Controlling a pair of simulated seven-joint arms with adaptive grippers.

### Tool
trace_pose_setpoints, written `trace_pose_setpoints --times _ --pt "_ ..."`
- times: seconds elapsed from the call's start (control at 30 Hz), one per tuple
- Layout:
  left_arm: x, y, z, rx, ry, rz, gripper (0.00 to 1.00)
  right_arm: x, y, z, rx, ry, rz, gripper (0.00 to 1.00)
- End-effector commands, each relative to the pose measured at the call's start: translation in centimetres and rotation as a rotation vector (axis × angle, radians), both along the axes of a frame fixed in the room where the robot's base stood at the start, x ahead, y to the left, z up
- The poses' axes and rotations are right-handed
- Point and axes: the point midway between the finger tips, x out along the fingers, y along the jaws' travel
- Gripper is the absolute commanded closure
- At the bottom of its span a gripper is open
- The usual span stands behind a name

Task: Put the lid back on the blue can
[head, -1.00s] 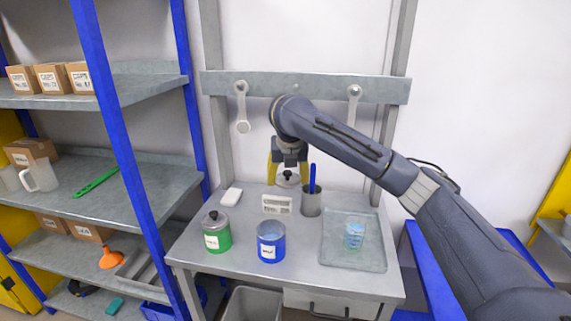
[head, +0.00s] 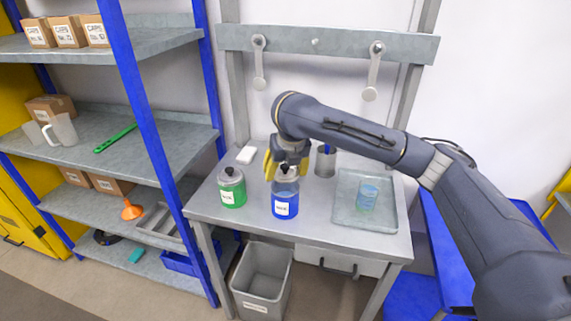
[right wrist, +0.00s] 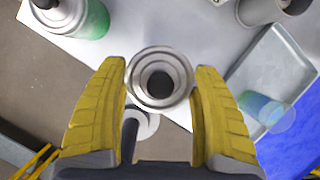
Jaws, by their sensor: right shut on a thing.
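The blue can (head: 285,203), with a white label, stands upright near the front of the grey table. The metal lid (head: 287,174) with a black knob is right at the top of the can in the head view; I cannot tell whether it rests on the rim or is just above it. My right gripper (head: 286,166) points down over the can with its yellow fingers on both sides of the lid, shut on it. In the right wrist view, the lid (right wrist: 160,80) lies between the fingertips and hides the can below. My left gripper is not in view.
A green can (head: 232,190) with its own lid stands close to the left of the blue can. A grey cup (head: 325,163) is behind to the right. A tray (head: 345,225) with a glass beaker (head: 368,194) lies at the right. A bin (head: 262,278) stands on the floor.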

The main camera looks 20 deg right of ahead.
Motion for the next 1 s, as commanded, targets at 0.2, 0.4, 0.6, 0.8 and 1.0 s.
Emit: trace_pose_setpoints --times 0.2,0.4,0.6,0.8,1.0 --pt "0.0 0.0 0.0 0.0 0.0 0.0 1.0 0.0 0.0 -1.7 0.0 0.002 -0.001 0.53" --pt "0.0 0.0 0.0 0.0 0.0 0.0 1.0 0.0 0.0 -2.7 -0.001 0.001 0.0 0.53" --pt "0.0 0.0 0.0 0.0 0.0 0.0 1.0 0.0 0.0 -3.2 0.0 0.0 -0.001 0.53" --pt "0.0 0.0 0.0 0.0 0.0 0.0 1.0 0.0 0.0 -3.3 0.0 0.0 -0.001 0.53" --pt "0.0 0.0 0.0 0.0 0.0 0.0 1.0 0.0 0.0 -3.3 0.0 0.0 -0.001 0.53"
